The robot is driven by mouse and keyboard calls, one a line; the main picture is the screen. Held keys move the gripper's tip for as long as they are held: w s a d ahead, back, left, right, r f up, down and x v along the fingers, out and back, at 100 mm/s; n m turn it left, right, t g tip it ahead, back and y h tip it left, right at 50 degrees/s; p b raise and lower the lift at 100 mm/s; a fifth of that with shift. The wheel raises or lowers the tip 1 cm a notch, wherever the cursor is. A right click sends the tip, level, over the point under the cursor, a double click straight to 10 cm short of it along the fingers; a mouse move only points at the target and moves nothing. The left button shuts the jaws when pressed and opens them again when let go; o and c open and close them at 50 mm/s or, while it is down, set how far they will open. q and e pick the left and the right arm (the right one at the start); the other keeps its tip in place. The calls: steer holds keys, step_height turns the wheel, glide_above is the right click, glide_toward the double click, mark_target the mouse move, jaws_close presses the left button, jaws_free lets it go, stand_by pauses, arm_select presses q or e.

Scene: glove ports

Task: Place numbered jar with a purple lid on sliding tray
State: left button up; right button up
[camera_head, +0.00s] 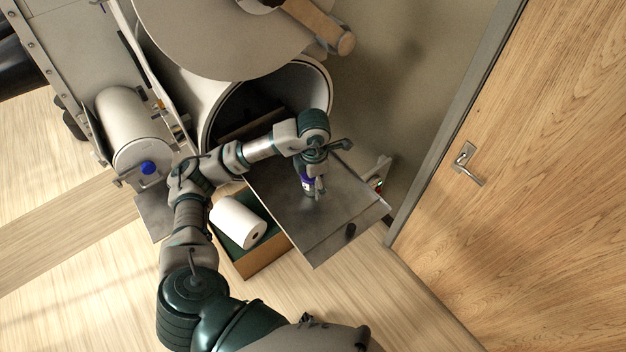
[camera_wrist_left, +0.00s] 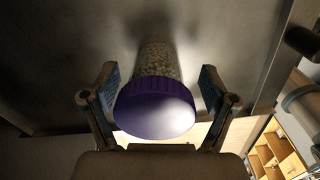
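The jar with a purple lid (camera_wrist_left: 155,108) appears in the left wrist view with pale granular contents in its clear body. In the head view the jar (camera_head: 307,186) shows small and partly covered by my gripper, over the sliding tray (camera_head: 340,228). Its base seems to rest on the tray's metal surface. My left gripper (camera_head: 317,178) is at the jar; in the left wrist view its fingers (camera_wrist_left: 160,82) stand open on both sides, with gaps to the jar body. No number is readable. My right gripper is in neither view.
The tray extends from a round open port (camera_head: 318,82) with a large round door (camera_head: 225,35). A box (camera_head: 275,262) with a white roll (camera_head: 238,222) stands below left of the tray. A wooden door (camera_head: 530,170) is at the right. The tray's front part is mostly clear.

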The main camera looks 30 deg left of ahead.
arm_select(q)
step_height(320, 180, up, 12)
steer(key=shift+r, duration=0.1)
stand_by(0.5)
stand_by(0.5)
